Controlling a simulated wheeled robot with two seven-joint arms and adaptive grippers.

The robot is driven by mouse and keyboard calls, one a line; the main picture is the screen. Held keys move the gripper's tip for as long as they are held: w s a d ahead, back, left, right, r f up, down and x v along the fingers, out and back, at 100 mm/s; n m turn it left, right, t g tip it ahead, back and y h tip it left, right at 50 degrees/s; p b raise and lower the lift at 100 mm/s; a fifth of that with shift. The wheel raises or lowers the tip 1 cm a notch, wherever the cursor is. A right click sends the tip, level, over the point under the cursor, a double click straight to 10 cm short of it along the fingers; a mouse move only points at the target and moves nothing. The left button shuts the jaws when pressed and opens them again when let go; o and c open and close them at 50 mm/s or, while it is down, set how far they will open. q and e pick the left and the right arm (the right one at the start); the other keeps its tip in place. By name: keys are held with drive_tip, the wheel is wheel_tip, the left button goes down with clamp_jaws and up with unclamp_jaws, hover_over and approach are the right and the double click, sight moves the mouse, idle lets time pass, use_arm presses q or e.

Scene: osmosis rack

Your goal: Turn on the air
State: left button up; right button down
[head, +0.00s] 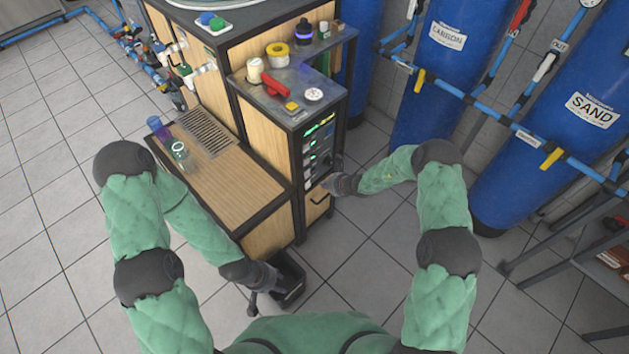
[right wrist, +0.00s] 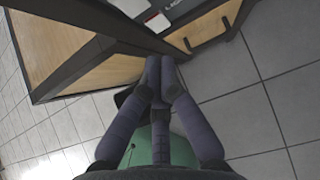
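The dark control panel (head: 319,150) is on the front of the narrow cabinet, with a column of small pale switches and green lights. Its labels are too small to read in the head view, so I cannot tell which is the air switch. In the right wrist view a white switch with a red mark (right wrist: 157,22) shows at the top edge, below part of another. My right gripper (head: 333,184) is at the panel's lower right; its fingertips (right wrist: 160,62) are together, holding nothing visible, below the switches. My left gripper (head: 263,302) hangs low before the bench; its fingers are unclear.
A wooden bench (head: 225,180) with a glass jar (head: 181,154) stands left of the cabinet. A drawer (head: 317,203) with a dark handle is below the panel. A dark bin (head: 290,280) is near my left gripper. Blue tanks (head: 440,60) and pipes stand at right.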

sight(307, 173)
drive_tip(key=w+a+f+b, duration=0.1)
drive_tip(key=w+a+f, duration=0.1)
drive_tip(key=w+a, duration=0.2)
drive_tip(key=shift+w+f+b, duration=0.2)
drive_tip(key=shift+f+b, duration=0.05)
drive_tip(key=shift+b, duration=0.05)
drive_tip(key=shift+w+a+f+t+y+b, duration=0.15)
drive_tip(key=shift+w+t+y+b, duration=0.2)
drive_tip(key=shift+b, duration=0.65)
drive_tip(key=shift+s, duration=0.1)
